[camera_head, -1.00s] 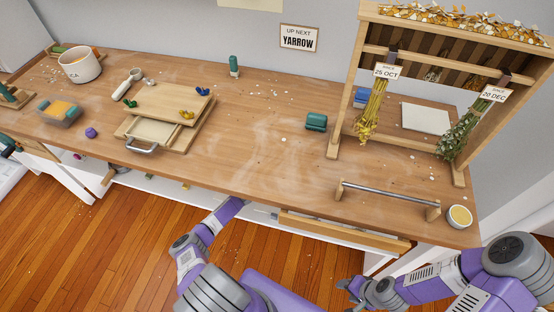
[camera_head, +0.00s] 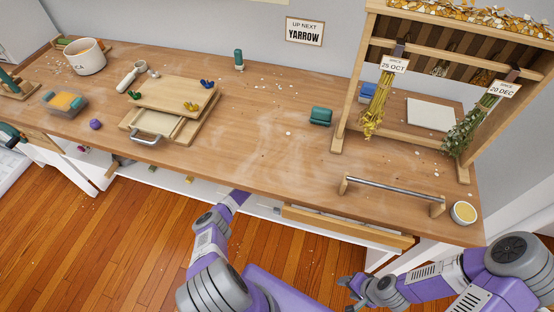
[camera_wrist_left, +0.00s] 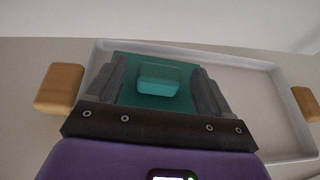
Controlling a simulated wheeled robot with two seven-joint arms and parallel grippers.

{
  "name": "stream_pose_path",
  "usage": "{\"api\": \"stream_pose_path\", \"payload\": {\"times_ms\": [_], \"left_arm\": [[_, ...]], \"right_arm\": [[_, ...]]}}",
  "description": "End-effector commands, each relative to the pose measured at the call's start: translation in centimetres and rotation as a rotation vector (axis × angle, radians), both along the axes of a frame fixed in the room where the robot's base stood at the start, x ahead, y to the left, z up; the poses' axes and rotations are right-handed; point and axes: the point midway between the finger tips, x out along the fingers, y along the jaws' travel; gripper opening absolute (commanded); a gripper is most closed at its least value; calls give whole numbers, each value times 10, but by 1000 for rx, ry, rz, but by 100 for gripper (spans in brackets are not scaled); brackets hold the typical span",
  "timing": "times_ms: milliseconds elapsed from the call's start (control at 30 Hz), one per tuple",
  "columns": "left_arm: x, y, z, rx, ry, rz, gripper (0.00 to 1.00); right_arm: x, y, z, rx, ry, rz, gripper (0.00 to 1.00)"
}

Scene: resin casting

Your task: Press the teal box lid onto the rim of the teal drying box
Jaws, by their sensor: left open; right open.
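In the left wrist view a flat teal square (camera_wrist_left: 135,100), which looks like the teal box lid, lies in a pale tray. A lighter teal block (camera_wrist_left: 158,78), like its handle, stands on it. My left gripper (camera_wrist_left: 158,68) is open, its fingers on either side of the block with gaps showing. In the head view my left arm reaches under the tabletop and its gripper is hidden. My right gripper (camera_head: 356,292) is open and empty in front of the bench. A teal box-like object (camera_head: 320,116) sits on the tabletop; I cannot tell whether it is the drying box.
The pale tray (camera_wrist_left: 285,110) has a raised rim and wooden handles. The bench front edge (camera_head: 240,187) overhangs my left arm. A wooden drying rack (camera_head: 342,100), a metal rail (camera_head: 395,194) and a yellow-filled cup (camera_head: 463,213) stand on the right. The middle tabletop is mostly clear.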

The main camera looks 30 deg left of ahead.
Motion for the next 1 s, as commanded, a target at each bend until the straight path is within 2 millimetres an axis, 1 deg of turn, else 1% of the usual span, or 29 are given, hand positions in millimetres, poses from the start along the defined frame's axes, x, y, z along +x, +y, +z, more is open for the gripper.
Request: {"api": "stream_pose_path", "payload": {"times_ms": [67, 400, 467, 700, 833, 933, 1000], "left_arm": [[0, 0, 0, 0, 0, 0, 81], [0, 0, 0, 0, 0, 0, 29], [0, 0, 0, 0, 0, 0, 21], [-1, 0, 1, 0, 0, 0, 21], [-2, 0, 5, -1, 0, 0, 21], [-5, 0, 13, 0, -1, 0, 21], [-4, 0, 22, 0, -1, 0, 21]], "right_arm": [[0, 0, 0, 0, 0, 0, 52], [0, 0, 0, 0, 0, 0, 52], [0, 0, 0, 0, 0, 0, 52], [0, 0, 0, 0, 0, 0, 52], [0, 0, 4, 0, 0, 0, 52], [0, 0, 10, 0, 0, 0, 52], [0, 0, 16, 0, 0, 0, 52]]}}
